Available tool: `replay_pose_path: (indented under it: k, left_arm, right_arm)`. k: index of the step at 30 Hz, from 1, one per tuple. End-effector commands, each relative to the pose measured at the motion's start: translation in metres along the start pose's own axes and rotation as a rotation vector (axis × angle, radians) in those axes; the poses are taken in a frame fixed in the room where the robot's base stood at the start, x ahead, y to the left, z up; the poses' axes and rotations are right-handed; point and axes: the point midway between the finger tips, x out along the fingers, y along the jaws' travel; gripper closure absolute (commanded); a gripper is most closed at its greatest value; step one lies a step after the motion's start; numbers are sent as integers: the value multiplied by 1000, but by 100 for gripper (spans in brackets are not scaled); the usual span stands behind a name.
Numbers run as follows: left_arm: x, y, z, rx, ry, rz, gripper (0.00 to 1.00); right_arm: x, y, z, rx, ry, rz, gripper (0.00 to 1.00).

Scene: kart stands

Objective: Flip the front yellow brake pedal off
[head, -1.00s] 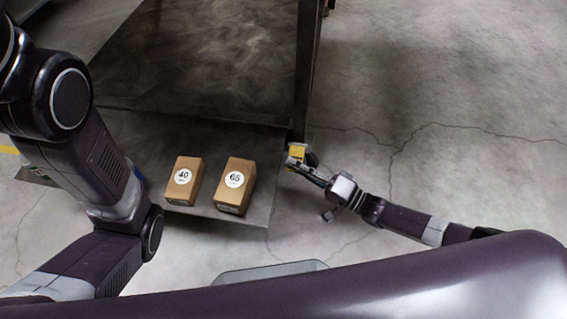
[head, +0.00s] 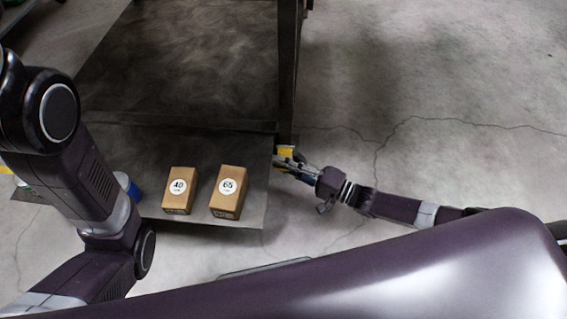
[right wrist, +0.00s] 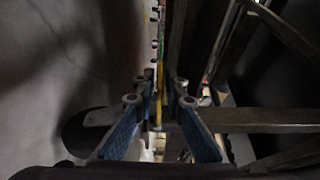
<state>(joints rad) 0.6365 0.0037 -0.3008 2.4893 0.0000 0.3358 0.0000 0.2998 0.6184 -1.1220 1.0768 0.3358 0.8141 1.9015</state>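The yellow brake pedal (head: 286,151) shows as a small yellow patch low at the cart's near right corner post. My right gripper (head: 278,161) is right at it, reaching in from the right and partly covering it. In the right wrist view a thin yellow strip (right wrist: 159,82) lies between the fingertips of the right gripper (right wrist: 160,92). Its blue-padded fingers stand apart, with a narrow gap; contact with the pedal cannot be made out. My left arm comes in at the left, but its gripper is not in view.
The dark cart (head: 180,60) has a lower shelf at the front. Two brown boxes stand on that shelf, marked 40 (head: 180,190) and 65 (head: 228,192). A blue object (head: 130,187) shows beside my left arm. The concrete floor (head: 460,90) on the right is clear.

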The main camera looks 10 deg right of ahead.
Motion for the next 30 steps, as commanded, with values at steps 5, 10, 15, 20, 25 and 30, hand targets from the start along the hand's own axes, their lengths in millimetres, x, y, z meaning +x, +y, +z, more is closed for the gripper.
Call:
replay_pose_path:
  k: [5,10,15,20,25,30]
  left_arm:
    - [1,0,-3,1,7,3,8]
    - [2,0,-5,3,11,3,8]
    - [2,0,-4,2,9,3,8]
    - [2,0,-4,2,8,3,8]
    - [1,0,-3,2,7,3,8]
    - [1,0,-3,2,7,3,8]
  right_arm:
    - [0,0,0,-1,-1,0,79]
    - [0,0,0,-1,-1,0,79]
    - [-17,1,0,-1,0,1,79]
    - [-50,1,0,-1,0,4,79]
    - [-86,1,0,0,0,3,79]
    - [-110,1,0,-1,0,2,79]
